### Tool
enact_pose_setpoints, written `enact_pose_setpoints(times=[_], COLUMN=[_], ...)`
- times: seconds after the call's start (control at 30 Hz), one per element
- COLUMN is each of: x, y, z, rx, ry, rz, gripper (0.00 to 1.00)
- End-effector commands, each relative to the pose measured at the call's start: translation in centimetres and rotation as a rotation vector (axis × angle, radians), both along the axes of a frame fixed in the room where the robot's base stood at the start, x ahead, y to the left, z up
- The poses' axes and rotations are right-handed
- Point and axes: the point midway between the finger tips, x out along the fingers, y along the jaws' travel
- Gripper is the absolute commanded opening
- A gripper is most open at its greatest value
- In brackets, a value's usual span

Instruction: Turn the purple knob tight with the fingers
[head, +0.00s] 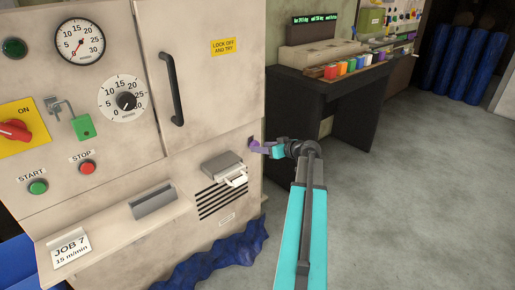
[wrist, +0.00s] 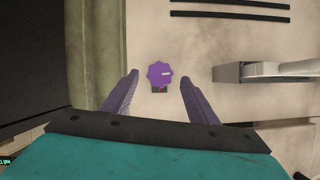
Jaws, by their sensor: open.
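The purple knob (wrist: 160,74) has a scalloped rim and a pale mark on its face, and sits on the beige panel in the wrist view. A small dark piece shows just below it. My gripper (wrist: 159,77) is open, with one purple finger on each side of the knob and a visible gap on both sides. In the head view my gripper (head: 262,148) is at the lower right edge of the machine front. There the knob is hard to tell apart from the purple fingers. How far the fingertips are from the panel is unclear.
A grey box with a pale handle (head: 225,170) juts from the panel left of my gripper; it also shows at right in the wrist view (wrist: 262,72). Slots (head: 222,200) lie below it. A dark desk (head: 330,105) stands behind to the right. Floor at right is clear.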

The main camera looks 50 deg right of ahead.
Motion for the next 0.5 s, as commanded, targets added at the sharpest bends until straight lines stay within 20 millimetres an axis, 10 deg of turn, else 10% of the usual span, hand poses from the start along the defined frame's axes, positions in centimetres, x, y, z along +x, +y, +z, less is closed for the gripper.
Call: enact_pose_setpoints(times=[0.5], x=[3.3], y=[0.0], z=[-1.4], rx=[0.0], ry=[0.0], rz=[0.001], gripper=[0.53])
